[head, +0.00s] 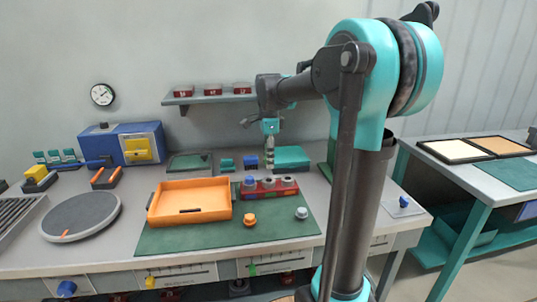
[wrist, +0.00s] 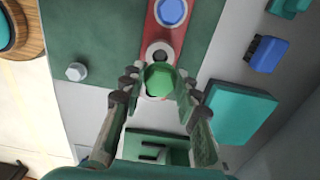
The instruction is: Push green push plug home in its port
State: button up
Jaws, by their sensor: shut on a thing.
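The green push plug (wrist: 159,79) is between the fingertips of my gripper (wrist: 160,84) in the wrist view. My gripper is shut on it. The plug overlaps the end port of the red port block (wrist: 183,38); a pale ring edge shows beneath it. I cannot tell how deep it sits, or whether it is in the port. The middle port (wrist: 160,54) is grey with a dark hole and looks empty. A blue plug (wrist: 171,12) sits at the other end. In the head view my gripper (head: 270,166) points down at the block (head: 265,195); the green plug cannot be made out there.
An orange tray (head: 190,217) lies left. A teal box (head: 291,157) and a small blue block (head: 251,161) stand behind.

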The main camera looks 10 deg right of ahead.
aim_at(269, 182)
jog(key=shift+f, duration=2.75)
jog(key=shift+f, duration=0.4)
jog(key=o, duration=1)
